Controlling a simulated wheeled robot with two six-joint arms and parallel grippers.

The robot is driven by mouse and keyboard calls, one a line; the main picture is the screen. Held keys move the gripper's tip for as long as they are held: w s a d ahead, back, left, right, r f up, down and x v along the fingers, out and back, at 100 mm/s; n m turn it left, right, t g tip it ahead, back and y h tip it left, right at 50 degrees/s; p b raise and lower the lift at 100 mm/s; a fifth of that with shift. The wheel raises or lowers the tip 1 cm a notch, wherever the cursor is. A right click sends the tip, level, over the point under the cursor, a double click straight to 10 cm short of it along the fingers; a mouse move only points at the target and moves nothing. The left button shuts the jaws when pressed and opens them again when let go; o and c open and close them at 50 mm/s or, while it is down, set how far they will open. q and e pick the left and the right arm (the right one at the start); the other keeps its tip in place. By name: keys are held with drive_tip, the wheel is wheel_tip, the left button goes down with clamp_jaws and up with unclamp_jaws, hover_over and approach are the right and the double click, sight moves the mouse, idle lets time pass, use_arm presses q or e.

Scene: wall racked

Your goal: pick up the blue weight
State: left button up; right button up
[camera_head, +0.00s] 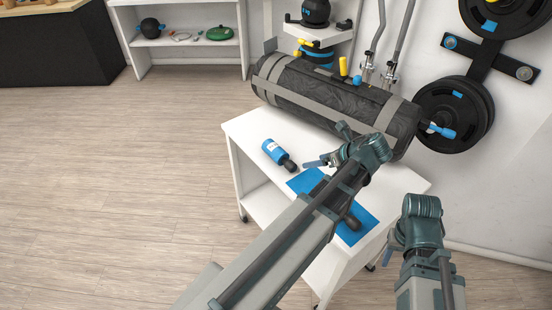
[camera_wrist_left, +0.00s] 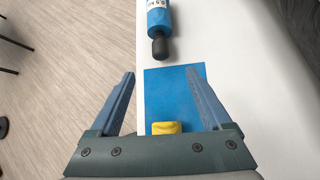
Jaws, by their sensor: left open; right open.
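A blue cylinder with a white label and a black rounded end (camera_head: 273,151) lies on the white table; it is the only blue weight-like thing there. It also shows at the top of the left wrist view (camera_wrist_left: 158,18), cut off by the frame edge. My left gripper (camera_head: 322,147) is open and empty above the table, to the right of the cylinder and apart from it. In the left wrist view, the black end lies beyond the gap between the fingertips (camera_wrist_left: 160,73). My right gripper (camera_head: 390,252) is open, low at the right, away from the cylinder.
A blue mat (camera_head: 305,181) lies on the white table (camera_head: 238,127), partly behind my left arm. A yellow thing (camera_wrist_left: 165,127) shows on the mat, partly hidden. A large black roll with grey straps (camera_head: 335,97) lies along the table's back. Weight plates (camera_head: 455,112) hang on the wall.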

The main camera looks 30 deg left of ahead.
sight(294, 166)
use_arm(q)
drive_tip(key=b+x, duration=0.5)
drive_tip(key=x, duration=0.3)
drive_tip(key=shift+b, duration=0.3)
drive_tip(key=shift+a+f, duration=0.2)
drive_tip(key=shift+a, duration=0.2)
drive_tip(key=shift+w+a+f+b, duration=0.1)
drive_tip(key=shift+a+f+b, duration=0.25)
drive_tip(key=shift+b, duration=0.3)
drive_tip(key=b+x, duration=0.1)
drive_tip(key=x, duration=0.1)
drive_tip(key=b+x, duration=0.2)
drive_tip(key=shift+d+f, duration=0.15)
drive_tip(key=shift+f, duration=0.1)
drive_tip(key=shift+r, duration=0.1)
clamp_jaws()
